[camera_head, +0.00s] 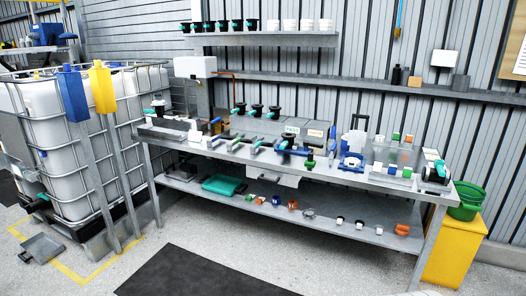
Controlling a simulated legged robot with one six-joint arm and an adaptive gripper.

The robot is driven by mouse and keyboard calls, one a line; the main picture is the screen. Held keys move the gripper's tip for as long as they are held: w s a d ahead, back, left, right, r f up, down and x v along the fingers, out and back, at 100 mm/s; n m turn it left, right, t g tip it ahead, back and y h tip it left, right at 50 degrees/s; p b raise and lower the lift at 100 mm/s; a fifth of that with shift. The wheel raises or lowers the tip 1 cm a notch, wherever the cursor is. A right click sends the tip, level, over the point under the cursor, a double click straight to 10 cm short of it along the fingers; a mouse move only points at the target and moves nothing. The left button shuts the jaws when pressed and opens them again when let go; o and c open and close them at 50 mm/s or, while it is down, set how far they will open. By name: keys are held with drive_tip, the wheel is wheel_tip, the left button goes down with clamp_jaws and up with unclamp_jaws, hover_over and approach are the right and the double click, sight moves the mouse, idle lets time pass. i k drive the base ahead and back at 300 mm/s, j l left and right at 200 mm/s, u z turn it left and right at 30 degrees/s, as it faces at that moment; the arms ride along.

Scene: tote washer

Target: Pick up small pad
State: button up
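No single item can be told for certain as the small pad at this size. Candidates are small blocks on the clear rack at the right of the steel bench (235,155): a green block (395,137) and an orange block (408,139). A white flat square piece (444,58) and a small brown block (414,81) sit on the wall shelf. My gripper is not in view, and nothing is seen to be held.
A caged white tank (70,180) stands at the left. A dark mat (200,273) lies on the floor before the bench. The bench's lower shelf (330,222) holds several small parts and a teal case (223,184). A yellow bin (453,250) stands at right. Open floor lies in front.

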sight(310, 161)
drive_tip(key=i, duration=1.65)
drive_tip(key=i+z, duration=0.15)
drive_tip(key=i, duration=0.35)
drive_tip(key=i+j+z, duration=0.1)
drive_tip(key=i, duration=0.45)
drive_tip(key=i+j+z, duration=0.15)
drive_tip(key=i, duration=0.35)
